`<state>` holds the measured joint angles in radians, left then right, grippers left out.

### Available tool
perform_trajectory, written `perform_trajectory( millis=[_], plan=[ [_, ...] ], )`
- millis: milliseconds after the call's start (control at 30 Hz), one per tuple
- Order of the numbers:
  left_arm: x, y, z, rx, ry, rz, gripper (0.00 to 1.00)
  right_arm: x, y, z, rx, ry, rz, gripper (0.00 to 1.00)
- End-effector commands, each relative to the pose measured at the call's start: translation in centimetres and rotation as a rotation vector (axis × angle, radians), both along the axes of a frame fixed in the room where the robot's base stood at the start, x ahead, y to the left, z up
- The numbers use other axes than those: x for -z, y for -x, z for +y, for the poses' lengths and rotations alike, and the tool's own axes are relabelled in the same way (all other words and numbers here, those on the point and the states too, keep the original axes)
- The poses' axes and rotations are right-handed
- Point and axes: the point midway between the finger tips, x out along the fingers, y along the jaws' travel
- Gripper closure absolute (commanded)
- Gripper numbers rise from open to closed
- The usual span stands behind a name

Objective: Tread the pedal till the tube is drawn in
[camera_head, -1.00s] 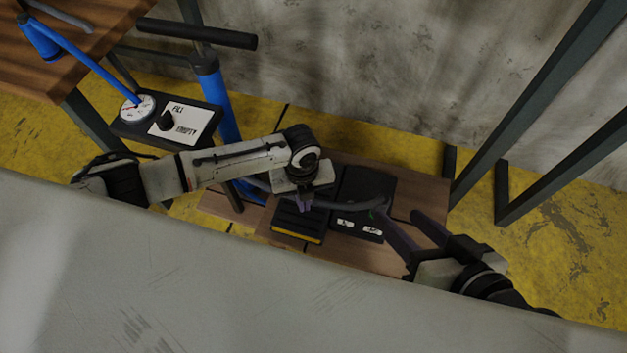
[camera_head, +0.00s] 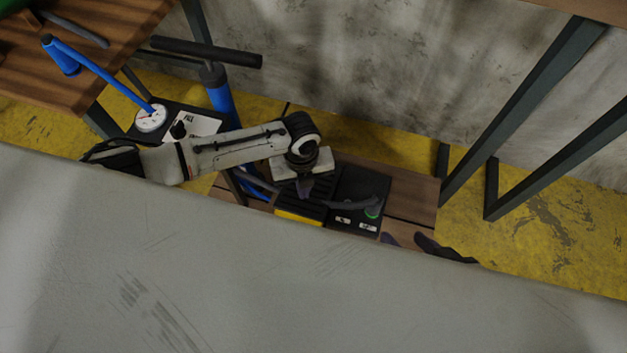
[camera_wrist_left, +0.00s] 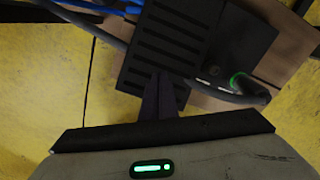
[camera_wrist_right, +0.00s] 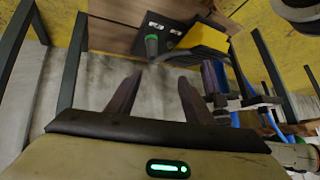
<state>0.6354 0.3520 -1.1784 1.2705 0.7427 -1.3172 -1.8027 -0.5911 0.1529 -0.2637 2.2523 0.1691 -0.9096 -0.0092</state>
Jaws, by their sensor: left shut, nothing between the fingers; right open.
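The black ribbed pedal (camera_head: 312,211) with a yellow front edge sits on a low wooden board. My left gripper (camera_head: 305,190) is shut and empty, its fingertips down over the pedal; the left wrist view shows the pedal (camera_wrist_left: 170,40) behind the fingers (camera_wrist_left: 165,85). A black box (camera_head: 362,185) with two small labels stands beside the pedal. The grey tube (camera_head: 350,204) bends to a green-lit ring (camera_head: 372,211) on this box; I cannot tell how deep it sits. My right gripper (camera_head: 408,241) is open and empty, apart from the tube (camera_wrist_right: 151,47), mostly hidden behind the grey surface.
A large grey surface (camera_head: 200,270) fills the front. A blue pump (camera_head: 221,95) with a gauge (camera_head: 151,118) and a FILL label plate (camera_head: 203,124) stands at left, near a wooden table (camera_head: 110,45). Dark metal legs (camera_head: 520,110) stand at right before a concrete wall.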

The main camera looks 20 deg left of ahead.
Motion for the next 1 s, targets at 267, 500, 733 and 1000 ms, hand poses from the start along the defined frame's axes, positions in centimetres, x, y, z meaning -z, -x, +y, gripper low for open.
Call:
perform_trajectory(
  millis=[267,500,733,1000],
  plan=[
    [-0.1,0.0,-0.1,0.000,0.001,0.000,1.00,-0.1,0.0,0.0,0.000,0.000,-0.001,0.53],
    [1.0,0.0,0.0,0.000,0.001,0.000,1.00,0.7,0.1,0.2,-0.009,-0.001,0.011,0.53],
    [3.5,0.0,0.0,0.000,0.000,0.000,1.00,0.9,-0.4,1.2,-0.062,-0.004,0.028,0.53],
    [6.2,0.0,0.0,0.000,0.000,-0.002,1.00,-0.5,-0.8,2.4,-0.058,-0.082,-0.031,0.53]
  ],
)
